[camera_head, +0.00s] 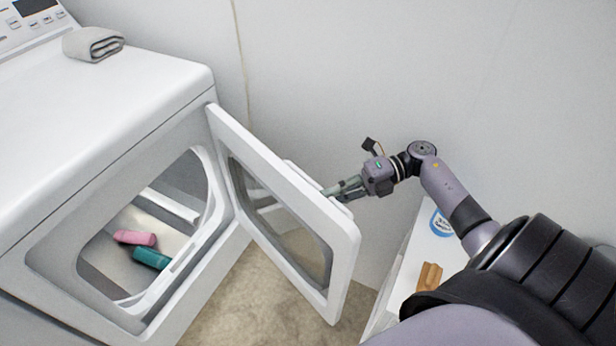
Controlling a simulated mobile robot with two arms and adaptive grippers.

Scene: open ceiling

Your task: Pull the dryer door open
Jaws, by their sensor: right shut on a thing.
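The white dryer (110,110) stands at the left, its front opening exposed. Its door (342,235) is swung wide open, hinged at the right side of the opening, with a dark window in a white frame. My right gripper (334,190) reaches in from the right and is shut on the door at its outer side, near the far edge. The exact part gripped is partly hidden behind the door frame. My left gripper is out of view.
A pink rolled cloth (135,238) and a teal one (152,258) lie inside the drum. A folded grey towel (93,43) rests on the dryer top. At the right, a white surface (398,290) holds a brown object (429,276) and a blue-white item (440,224). Walls are close behind.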

